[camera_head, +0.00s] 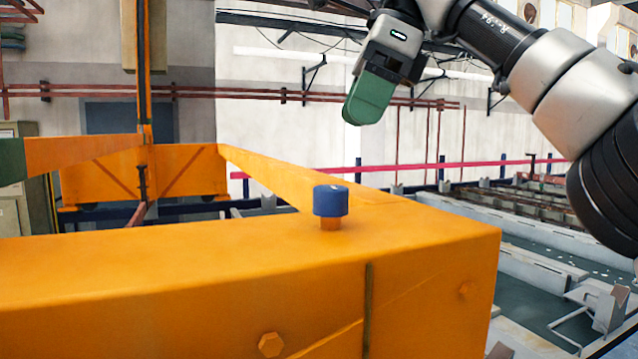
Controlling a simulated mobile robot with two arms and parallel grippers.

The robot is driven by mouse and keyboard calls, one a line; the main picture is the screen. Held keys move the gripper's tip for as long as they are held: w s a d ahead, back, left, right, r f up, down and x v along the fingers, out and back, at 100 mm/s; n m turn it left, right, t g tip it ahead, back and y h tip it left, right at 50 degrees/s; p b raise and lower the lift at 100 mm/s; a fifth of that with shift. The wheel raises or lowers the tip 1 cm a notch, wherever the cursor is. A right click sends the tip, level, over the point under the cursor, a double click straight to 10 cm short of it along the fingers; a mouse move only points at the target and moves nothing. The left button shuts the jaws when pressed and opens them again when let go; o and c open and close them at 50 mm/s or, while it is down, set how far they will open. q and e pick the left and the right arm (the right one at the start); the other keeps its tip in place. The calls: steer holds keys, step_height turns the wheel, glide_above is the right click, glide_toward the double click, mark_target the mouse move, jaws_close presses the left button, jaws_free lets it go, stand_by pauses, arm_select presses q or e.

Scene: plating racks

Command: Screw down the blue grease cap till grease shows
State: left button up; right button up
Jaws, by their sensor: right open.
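The blue grease cap (331,201) sits upright on a short orange stub (330,223) on top of the orange beam (190,262), near its right corner. No grease is visible around the cap. My right gripper (366,108) hangs above the cap and slightly to its right in the picture, apart from it. Its green fingers point down and are seen nearly edge-on, so one largely hides the other. It is open, and nothing shows between the fingers. My left gripper is not in view.
The orange frame has a bolt head (270,344) on its front face and a rear crosspiece (165,178). Red pipes (230,94) run along the back wall. Lower ground with grey channels (535,265) lies to the right. The beam top around the cap is clear.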

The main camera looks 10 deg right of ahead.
mark_target(333, 186)
steer(key=x, duration=0.8)
steer(key=shift+s+f, duration=0.35)
steer(key=shift+f, duration=0.05)
steer(key=shift+a+f, duration=0.1)
steer(key=shift+f, duration=0.3)
steer(key=shift+s+a+f, duration=0.1)
steer(key=shift+s+f, duration=0.1)
steer(key=shift+f, duration=0.1)
steer(key=shift+w+a, duration=0.1)
steer(key=shift+a, duration=0.05)
steer(key=c, duration=0.9)
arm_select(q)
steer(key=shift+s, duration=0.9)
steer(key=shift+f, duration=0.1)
arm_select(e)
steer(key=shift+m, duration=0.3)
